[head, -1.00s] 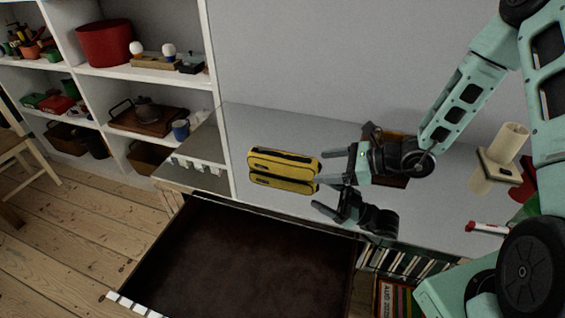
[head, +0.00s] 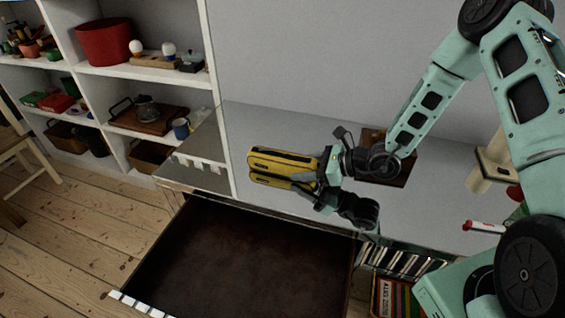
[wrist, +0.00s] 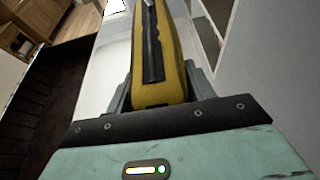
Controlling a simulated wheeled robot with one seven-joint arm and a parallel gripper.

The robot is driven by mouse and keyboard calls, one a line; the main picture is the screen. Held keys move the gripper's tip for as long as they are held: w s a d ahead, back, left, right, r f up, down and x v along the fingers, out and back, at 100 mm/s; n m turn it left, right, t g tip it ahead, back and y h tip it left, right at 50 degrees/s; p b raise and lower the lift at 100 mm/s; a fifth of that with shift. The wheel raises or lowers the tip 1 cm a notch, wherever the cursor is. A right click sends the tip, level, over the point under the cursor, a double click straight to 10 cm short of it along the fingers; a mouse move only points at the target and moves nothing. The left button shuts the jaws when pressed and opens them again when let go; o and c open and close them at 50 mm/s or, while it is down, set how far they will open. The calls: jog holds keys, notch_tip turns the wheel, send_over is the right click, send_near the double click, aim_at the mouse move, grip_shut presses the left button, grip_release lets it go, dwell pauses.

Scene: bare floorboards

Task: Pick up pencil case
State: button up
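The yellow pencil case (head: 282,157) with a dark zip band lies on the glossy grey top (head: 235,128), its mirror image below it. My gripper (head: 325,165) is at the case's right end. In the wrist view, the near end of the pencil case (wrist: 160,75) stands between the two fingers of my gripper (wrist: 160,88), one on each side. The fingers look spread around it, very close to its sides; whether they touch is unclear. The case appears to rest on the top.
An open, empty dark drawer (head: 240,255) juts out below the top. A brown box (head: 375,137) is behind my wrist. A cream cylindrical object (head: 482,178) and a red-and-white marker (head: 483,227) are at the right. White shelves (head: 130,78) stand at the left.

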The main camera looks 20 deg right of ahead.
jog(key=c, duration=0.3)
